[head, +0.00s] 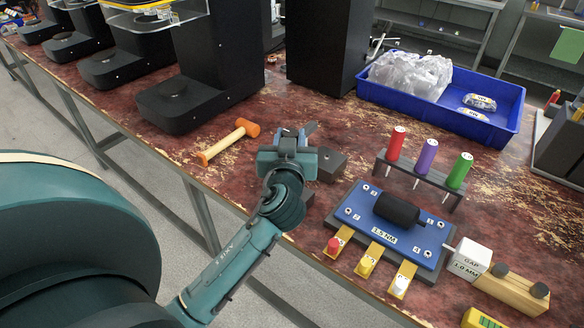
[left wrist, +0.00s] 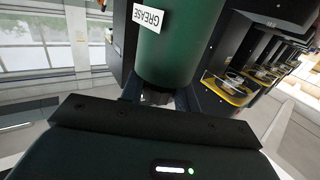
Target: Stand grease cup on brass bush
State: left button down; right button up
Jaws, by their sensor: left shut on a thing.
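My left gripper (head: 291,143) is above the red-brown bench, between the mallet and the blue torque plate. In the left wrist view, the grease cup (left wrist: 180,45) is a large dark green cylinder with a white label reading GREASE, upside down in that picture. My left gripper is shut on it. In the head view the cup is mostly or wholly hidden behind the gripper and cannot be made out surely. I cannot pick out the brass bush in either view. My right gripper is not in view.
An orange-headed mallet (head: 229,141) lies left of the gripper. A dark block (head: 329,165) is close at its right. The blue torque plate (head: 352,234), a screwdriver rack (head: 416,176) and a blue crate (head: 508,125) stand further right. Black seamers (head: 186,103) line the back left.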

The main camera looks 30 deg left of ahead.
pick_arm(q)
jog(key=shift+f+b, duration=0.4)
jog(key=shift+f, duration=2.15)
jog(key=shift+f+b, duration=0.3)
jog(key=shift+b, duration=0.05)
jog(key=c, duration=1)
grip_release()
jog(key=shift+r, duration=0.15)
jog(key=shift+c, duration=0.2)
